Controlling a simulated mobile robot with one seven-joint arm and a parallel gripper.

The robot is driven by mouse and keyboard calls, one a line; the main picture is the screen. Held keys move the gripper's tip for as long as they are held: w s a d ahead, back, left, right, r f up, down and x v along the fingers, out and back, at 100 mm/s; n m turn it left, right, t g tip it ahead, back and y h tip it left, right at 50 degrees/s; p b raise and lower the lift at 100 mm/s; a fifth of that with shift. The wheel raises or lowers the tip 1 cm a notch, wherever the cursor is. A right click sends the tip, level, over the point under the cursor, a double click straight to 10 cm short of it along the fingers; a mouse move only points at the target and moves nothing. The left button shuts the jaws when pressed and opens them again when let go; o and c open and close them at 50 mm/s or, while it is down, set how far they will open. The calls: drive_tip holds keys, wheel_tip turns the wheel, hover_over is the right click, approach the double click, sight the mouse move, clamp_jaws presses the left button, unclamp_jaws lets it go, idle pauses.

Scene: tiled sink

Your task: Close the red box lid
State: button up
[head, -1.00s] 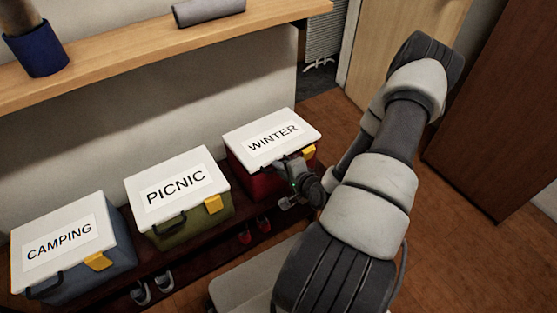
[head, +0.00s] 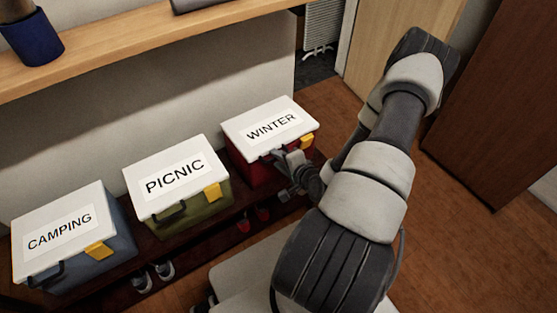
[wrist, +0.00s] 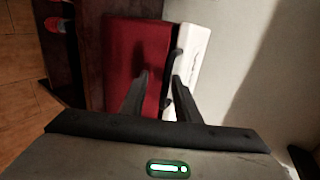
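The red box (head: 248,168) stands at the right end of the row of boxes. Its white lid (head: 246,128), labelled WINTER, lies over the top and looks down; I cannot tell whether a small gap remains. A yellow latch (head: 307,142) is on the box's front. My gripper (head: 284,163) is in front of the box, near the lid's front edge. In the wrist view, the fingers (wrist: 160,78) are apart with nothing seen held between them. They point at the red front (wrist: 125,60), beside the white lid (wrist: 191,60). Contact is unclear.
A green box (head: 200,215) labelled PICNIC and a blue box (head: 118,235) labelled CAMPING stand to the left, lids down. Shoes (head: 165,270) sit below. A wooden shelf (head: 130,45) runs above. A brown cabinet (head: 500,110) stands right, with open floor before it.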

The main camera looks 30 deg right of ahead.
drive_tip(key=p+v, duration=0.3)
drive_tip(key=v, duration=0.6)
idle(0.6)
drive_tip(key=shift+w+d, duration=0.1)
idle(0.3)
